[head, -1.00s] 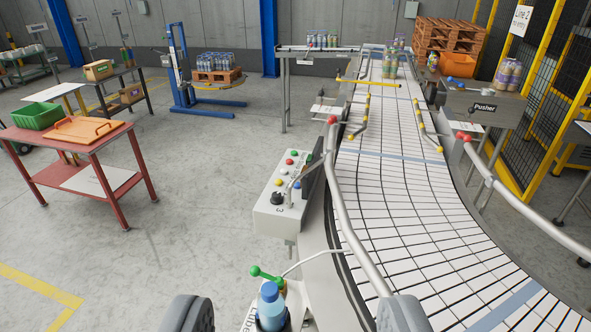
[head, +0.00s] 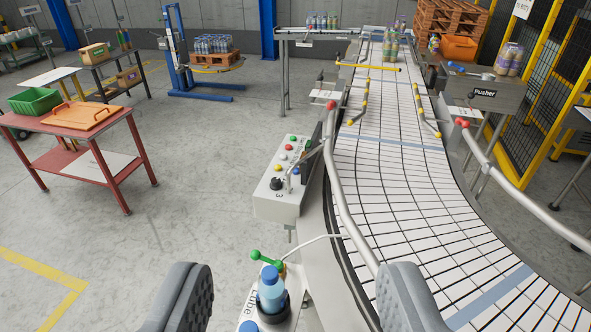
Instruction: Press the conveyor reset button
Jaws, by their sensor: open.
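A grey control box (head: 283,205) stands on the left side of the conveyor, ahead of my gripper. The labels are too small to read, so I cannot tell which is the reset button. A bent handle partly covers the panel. My gripper (head: 295,272) is open and empty, its two grey padded fingers wide apart at the bottom of the view, short of the box and touching nothing on it.
The slatted conveyor (head: 400,190) curves along the right, with a grey guide rail (head: 345,205) beside the box. A blue bottle (head: 271,290) and a green-handled lever (head: 266,259) show between my fingers. A red table (head: 70,130) stands left. Floor left of the box is clear.

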